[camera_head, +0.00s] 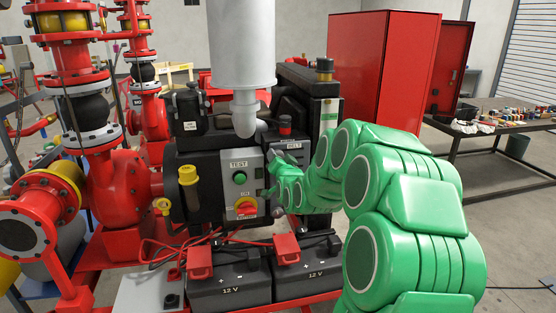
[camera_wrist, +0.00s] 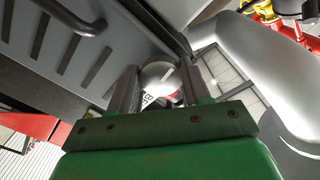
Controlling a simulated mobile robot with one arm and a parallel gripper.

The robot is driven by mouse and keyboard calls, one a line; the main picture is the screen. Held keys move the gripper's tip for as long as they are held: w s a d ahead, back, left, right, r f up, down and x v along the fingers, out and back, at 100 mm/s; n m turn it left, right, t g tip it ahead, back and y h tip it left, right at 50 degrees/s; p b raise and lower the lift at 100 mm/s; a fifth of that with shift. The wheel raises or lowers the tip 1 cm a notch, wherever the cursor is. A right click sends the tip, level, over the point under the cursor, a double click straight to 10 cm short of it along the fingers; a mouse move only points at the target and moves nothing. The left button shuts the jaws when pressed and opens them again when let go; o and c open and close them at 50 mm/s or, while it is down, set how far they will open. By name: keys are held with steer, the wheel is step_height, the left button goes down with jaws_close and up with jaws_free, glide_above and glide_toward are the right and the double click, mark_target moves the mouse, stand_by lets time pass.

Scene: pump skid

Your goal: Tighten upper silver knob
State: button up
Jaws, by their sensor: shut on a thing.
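In the wrist view a round silver knob (camera_wrist: 158,74) with a pale line across its face sits between the two fingers of my gripper (camera_wrist: 158,88). The fingers are shut on its sides. In the head view my gripper (camera_head: 268,184) reaches in from the right, against the grey guard (camera_head: 291,150) labelled BELT, just right of the TEST panel (camera_head: 240,186). There the gripped knob is hidden behind my gripper and wrist. A small rounded knob (camera_head: 279,212) shows below my gripper.
The TEST panel has a green button (camera_head: 240,178) and a red-and-yellow switch (camera_head: 246,208). Two black 12 V batteries (camera_head: 228,279) with red terminal covers stand below. A grey exhaust pipe (camera_head: 243,45) hangs above. A red cabinet (camera_head: 375,80) stands behind my arm.

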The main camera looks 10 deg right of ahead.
steer(key=shift+d+f+n, duration=0.1)
steer(key=shift+d+n, duration=0.05)
steer(key=shift+n, duration=7.95)
steer(key=o, duration=1.1)
steer(key=shift+c, duration=0.2)
steer(key=shift+s, duration=0.1)
